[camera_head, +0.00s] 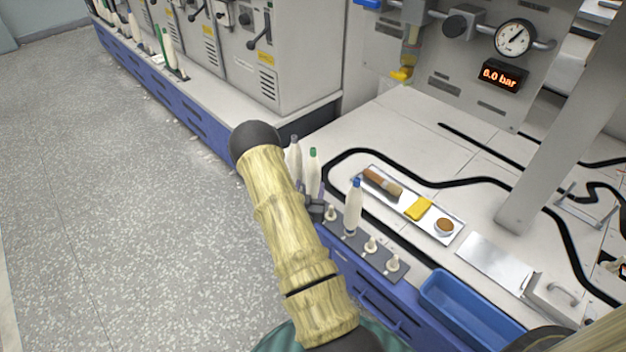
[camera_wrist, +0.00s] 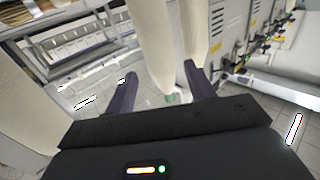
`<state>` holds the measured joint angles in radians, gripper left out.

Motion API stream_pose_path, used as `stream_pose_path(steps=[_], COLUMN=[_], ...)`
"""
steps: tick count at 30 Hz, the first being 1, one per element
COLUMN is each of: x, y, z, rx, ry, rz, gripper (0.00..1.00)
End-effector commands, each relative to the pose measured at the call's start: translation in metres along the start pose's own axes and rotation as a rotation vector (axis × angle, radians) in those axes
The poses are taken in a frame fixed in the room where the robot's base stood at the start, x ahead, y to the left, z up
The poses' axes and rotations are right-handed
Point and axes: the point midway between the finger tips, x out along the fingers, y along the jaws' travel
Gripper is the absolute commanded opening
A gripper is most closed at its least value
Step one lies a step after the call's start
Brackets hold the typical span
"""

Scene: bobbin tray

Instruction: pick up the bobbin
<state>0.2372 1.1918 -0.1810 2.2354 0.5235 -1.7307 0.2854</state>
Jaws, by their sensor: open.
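A white bobbin with a green tip (camera_head: 313,172) stands upright at the near end of the machine bench, with a white bobbin (camera_head: 294,158) just left of it. A blue-tipped bobbin (camera_head: 353,208) stands to the right on a dark peg strip (camera_head: 381,258). My gripper (camera_head: 316,209) is low beside the green-tipped bobbin, partly hidden by my arm. In the wrist view my gripper (camera_wrist: 158,88) is open. The green-tipped bobbin (camera_wrist: 153,50) appears between its fingers; I cannot tell whether it is within their depth. Another pale bobbin (camera_wrist: 196,40) shows behind the right finger.
Bare pegs (camera_head: 371,244) stand on the strip right of the blue-tipped bobbin. A metal tray (camera_head: 404,207) holds a brush (camera_head: 382,183), a yellow cloth (camera_head: 418,208) and a round tin (camera_head: 445,226). A blue bin (camera_head: 470,305) sits at lower right. The grey floor is clear at left.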

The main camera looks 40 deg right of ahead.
Motion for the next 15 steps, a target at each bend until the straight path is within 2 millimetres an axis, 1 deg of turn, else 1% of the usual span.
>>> stream_pose_path(steps=[1, 3, 6, 9, 15], x=[0.01, 0.022, 0.034, 0.038, 0.038], y=[0.0, 0.0, 0.0, 0.0, 0.0], z=[0.002, 0.002, 0.001, 0.0, -0.001], rx=[0.002, 0.002, 0.0, -0.001, -0.001], ry=[0.004, 0.004, 0.003, 0.0, -0.001], rz=[0.002, 0.001, 0.0, 0.0, 0.0], gripper=[0.54, 0.54, 0.54, 0.54, 0.54])
